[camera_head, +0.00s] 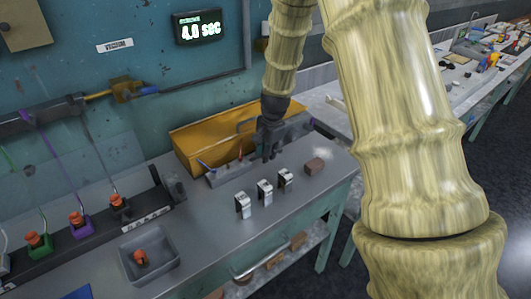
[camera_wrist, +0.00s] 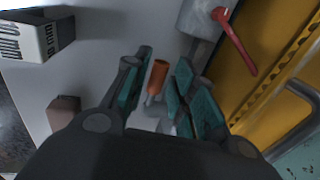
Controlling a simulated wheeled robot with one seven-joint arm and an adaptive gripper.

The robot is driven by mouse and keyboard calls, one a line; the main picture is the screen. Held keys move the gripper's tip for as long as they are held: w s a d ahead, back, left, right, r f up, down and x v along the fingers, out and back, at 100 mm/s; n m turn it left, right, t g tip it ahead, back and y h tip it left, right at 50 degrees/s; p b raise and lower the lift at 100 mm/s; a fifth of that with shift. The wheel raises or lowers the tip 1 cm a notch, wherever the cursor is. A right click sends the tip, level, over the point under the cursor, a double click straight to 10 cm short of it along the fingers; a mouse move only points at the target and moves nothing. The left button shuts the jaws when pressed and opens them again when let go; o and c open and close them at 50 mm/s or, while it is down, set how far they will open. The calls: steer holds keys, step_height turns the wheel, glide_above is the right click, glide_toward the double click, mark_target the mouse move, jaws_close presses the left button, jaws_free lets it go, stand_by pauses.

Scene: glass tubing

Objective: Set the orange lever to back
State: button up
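The orange lever (camera_wrist: 158,76) shows in the wrist view, with an orange handle on a pale metal stem. It stands between the two fingers of my gripper (camera_wrist: 164,62), with a narrow gap on each side, so the gripper looks open around it. In the head view my gripper (camera_head: 271,156) points down over the right part of the grey lever base (camera_head: 222,177) and hides the orange lever. A red lever (camera_wrist: 235,41) stands close by in the wrist view, and it also shows left of my gripper in the head view (camera_head: 240,151).
A blue lever (camera_head: 203,163) stands farther left. A yellow box (camera_head: 196,139) is right behind the levers. Several white labelled blocks (camera_head: 264,193) and a brown block (camera_head: 315,166) stand in front. A grey tray (camera_head: 128,246) is front left. Bare bench lies between.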

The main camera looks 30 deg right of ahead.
steer(key=shift+w+f, duration=0.1)
steer(key=shift+f, duration=0.5)
jaws_close()
steer(key=shift+a+r, duration=0.1)
steer(key=shift+a, duration=0.05)
